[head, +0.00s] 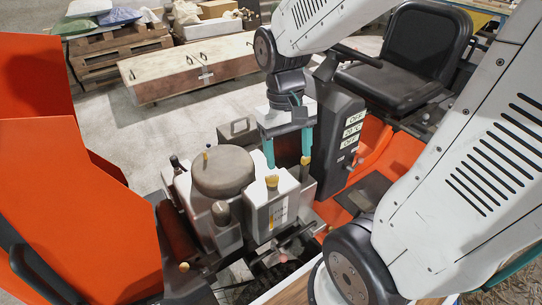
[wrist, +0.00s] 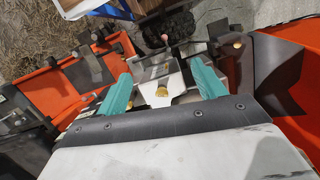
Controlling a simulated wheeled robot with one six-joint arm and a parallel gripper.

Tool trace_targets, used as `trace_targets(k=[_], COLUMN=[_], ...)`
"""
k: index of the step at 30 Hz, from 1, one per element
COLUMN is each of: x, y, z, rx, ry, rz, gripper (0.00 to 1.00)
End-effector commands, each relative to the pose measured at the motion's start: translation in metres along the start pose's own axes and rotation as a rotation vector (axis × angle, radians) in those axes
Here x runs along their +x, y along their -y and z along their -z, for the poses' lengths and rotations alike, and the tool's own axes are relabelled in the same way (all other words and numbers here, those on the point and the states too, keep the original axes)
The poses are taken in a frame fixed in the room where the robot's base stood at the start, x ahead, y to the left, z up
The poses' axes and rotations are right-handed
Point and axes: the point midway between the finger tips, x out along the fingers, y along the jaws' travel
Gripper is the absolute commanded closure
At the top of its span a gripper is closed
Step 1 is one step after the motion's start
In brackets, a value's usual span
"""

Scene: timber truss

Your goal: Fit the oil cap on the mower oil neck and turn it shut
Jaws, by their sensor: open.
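My gripper (head: 288,158) is open, its two teal fingers pointing down above the mower engine (head: 222,170), with nothing between them that I can see held. A yellow cap-like piece (head: 272,182) sits on the pale engine housing just below and in front of the fingers. In the wrist view my gripper (wrist: 160,72) has a yellow piece (wrist: 161,89) lying between its fingers in the picture, apart from both. A second yellow piece (head: 305,160) shows by the right fingertip. I cannot tell which yellow piece is the oil cap, nor make out an open oil neck.
An orange panel (head: 80,190) rises at the left. A dark control box (head: 336,135) with labels and a black seat (head: 410,55) stand to the right of the engine. A long wooden box (head: 190,68) lies behind. Open floor (head: 140,125) lies between it and the mower.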

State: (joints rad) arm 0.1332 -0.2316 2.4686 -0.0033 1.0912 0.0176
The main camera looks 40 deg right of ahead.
Motion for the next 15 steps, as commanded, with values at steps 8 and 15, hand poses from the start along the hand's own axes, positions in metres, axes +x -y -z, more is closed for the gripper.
trace_targets(k=[8,15], x=[0.067,0.132], y=[-0.019,-0.036], z=[0.075,0.139], rx=[0.099,0.185], ry=[0.05,0.006], rz=[0.012,0.021], gripper=[0.31,0.31])
